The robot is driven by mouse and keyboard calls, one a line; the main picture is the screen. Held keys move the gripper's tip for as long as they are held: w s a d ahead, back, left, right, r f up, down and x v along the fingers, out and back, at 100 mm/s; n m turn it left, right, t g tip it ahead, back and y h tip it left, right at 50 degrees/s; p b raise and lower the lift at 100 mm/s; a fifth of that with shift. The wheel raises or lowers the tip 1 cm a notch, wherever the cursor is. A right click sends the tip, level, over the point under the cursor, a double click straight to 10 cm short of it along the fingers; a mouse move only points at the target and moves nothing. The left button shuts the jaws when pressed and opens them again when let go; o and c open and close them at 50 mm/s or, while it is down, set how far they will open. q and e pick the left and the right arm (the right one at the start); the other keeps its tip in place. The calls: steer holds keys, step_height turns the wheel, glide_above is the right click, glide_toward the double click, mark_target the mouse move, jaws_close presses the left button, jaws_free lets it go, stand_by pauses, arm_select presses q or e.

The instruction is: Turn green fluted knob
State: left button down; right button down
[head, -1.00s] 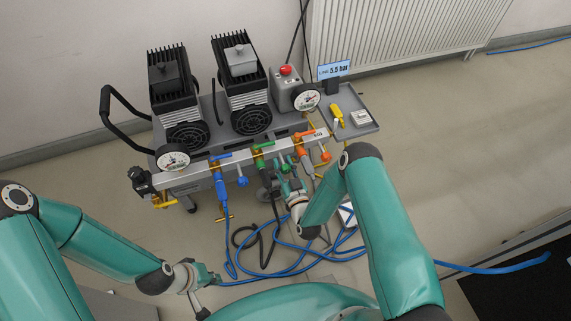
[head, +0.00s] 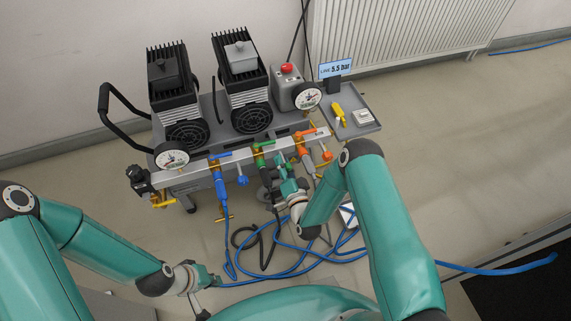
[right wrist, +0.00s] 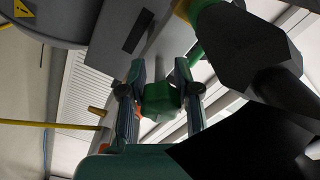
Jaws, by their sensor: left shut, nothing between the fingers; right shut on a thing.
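The green fluted knob (right wrist: 160,101) is between the two fingers of my right gripper (right wrist: 160,82) in the right wrist view, and the gripper is shut on it. In the head view my right gripper (head: 284,172) is at the green valve (head: 260,152) on the silver manifold and largely covers the knob. How far the knob is turned cannot be told. My left gripper (head: 212,280) is shut and empty low in the head view, well away from the manifold.
A blue valve (head: 217,166) and an orange valve (head: 303,146) flank the green one closely. A dark hose fitting (right wrist: 245,50) is close beside my right gripper. Blue hose (head: 290,268) lies coiled on the floor below. A grey tray (head: 362,129) stands at right.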

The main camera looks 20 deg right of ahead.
steer(key=shift+d+m+b, duration=0.15)
steer(key=shift+m+b, duration=0.35)
steer(key=shift+m, duration=3.8)
steer(key=c, duration=0.8)
jaws_free()
steer(key=shift+s, duration=3.7)
